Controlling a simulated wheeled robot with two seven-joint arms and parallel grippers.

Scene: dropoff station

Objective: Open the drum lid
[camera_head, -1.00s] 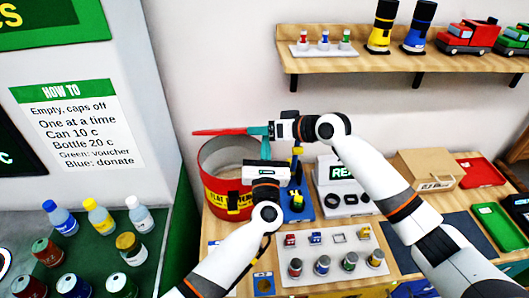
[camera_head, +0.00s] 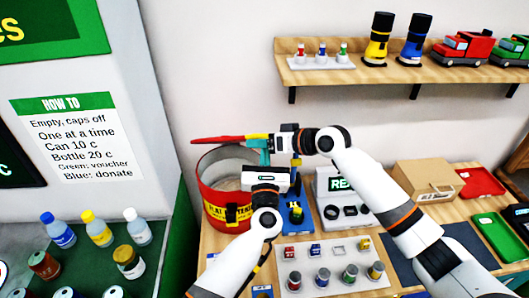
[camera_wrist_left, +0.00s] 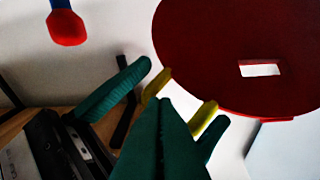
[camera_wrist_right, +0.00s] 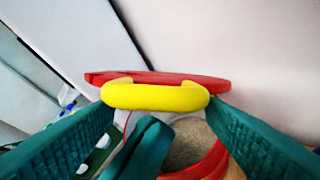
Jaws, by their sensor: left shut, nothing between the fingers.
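The red drum (camera_head: 228,210) stands with its top uncovered, showing a pale interior. Its red lid (camera_head: 225,139) is raised above the opening, edge-on to the head view; its round face with a white slot shows in the left wrist view (camera_wrist_left: 215,50). My right gripper (camera_head: 268,142) is at the lid's yellow handle (camera_wrist_right: 155,96), one finger at each end, seemingly clamping it. My left gripper (camera_wrist_left: 165,105) is shut and empty, its fingertips pointing up just below the handle in the head view. Whether they touch the handle is unclear.
A blue stand (camera_head: 297,212) and a white REX-marked box (camera_head: 330,185) stand right of the drum. A cardboard box (camera_head: 425,178) is farther right. A tray of small items (camera_head: 335,250) lies in front. A wall shelf (camera_head: 400,80) is above.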

